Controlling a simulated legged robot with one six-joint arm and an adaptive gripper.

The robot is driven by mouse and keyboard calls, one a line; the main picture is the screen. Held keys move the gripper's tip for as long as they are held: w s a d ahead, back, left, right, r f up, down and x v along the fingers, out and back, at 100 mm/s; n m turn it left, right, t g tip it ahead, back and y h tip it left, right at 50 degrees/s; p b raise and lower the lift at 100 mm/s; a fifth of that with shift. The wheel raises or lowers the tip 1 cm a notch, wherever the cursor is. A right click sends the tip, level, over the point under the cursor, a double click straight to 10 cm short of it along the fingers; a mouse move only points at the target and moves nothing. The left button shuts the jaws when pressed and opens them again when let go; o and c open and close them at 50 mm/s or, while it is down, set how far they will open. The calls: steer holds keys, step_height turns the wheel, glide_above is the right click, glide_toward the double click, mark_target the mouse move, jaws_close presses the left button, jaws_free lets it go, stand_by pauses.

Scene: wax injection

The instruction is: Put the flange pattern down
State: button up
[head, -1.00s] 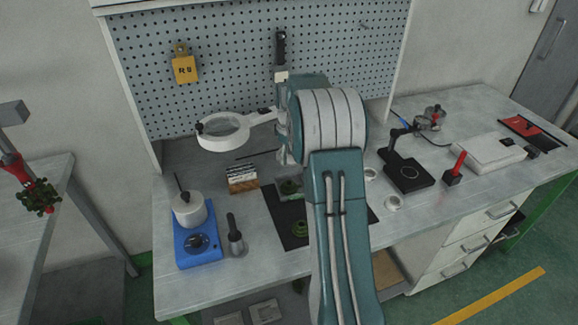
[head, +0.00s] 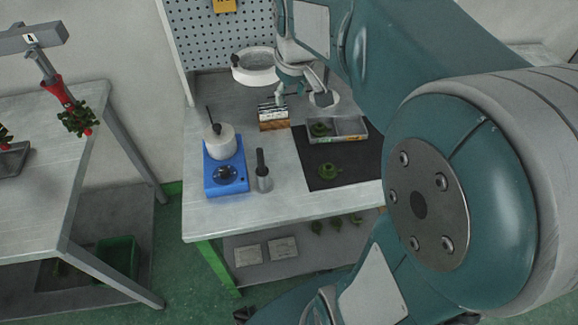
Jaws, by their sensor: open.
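A green, round pattern with a raised middle (head: 329,171) lies on the black mat (head: 355,172), well apart from my gripper. A second green piece (head: 320,129) sits in the left part of a grey divided tray (head: 351,137) at the back of the mat. I cannot tell for sure which of them is the flange pattern. My gripper (head: 302,93) is above the bench behind the tray, small and partly against the pegboard. Its fingers look spread, and I see nothing held between them. My own arm hides the right of the bench.
Several green pieces (head: 335,224) lie on the lower shelf. Another table (head: 40,180) stands left.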

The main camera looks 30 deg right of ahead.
steer(key=s+a+m+t, duration=0.1)
steer(key=s+a, duration=0.3)
steer(key=s, duration=0.4)
steer(key=s+a+t, duration=0.1)
steer(key=s+a, duration=0.3)
steer(key=s, duration=0.4)
steer(key=shift+s+a+f+m+t+y, duration=0.3)
steer(key=shift+s+a+f+m, duration=0.05)
steer(key=shift+m, duration=0.05)
steer(key=shift+d, duration=0.1)
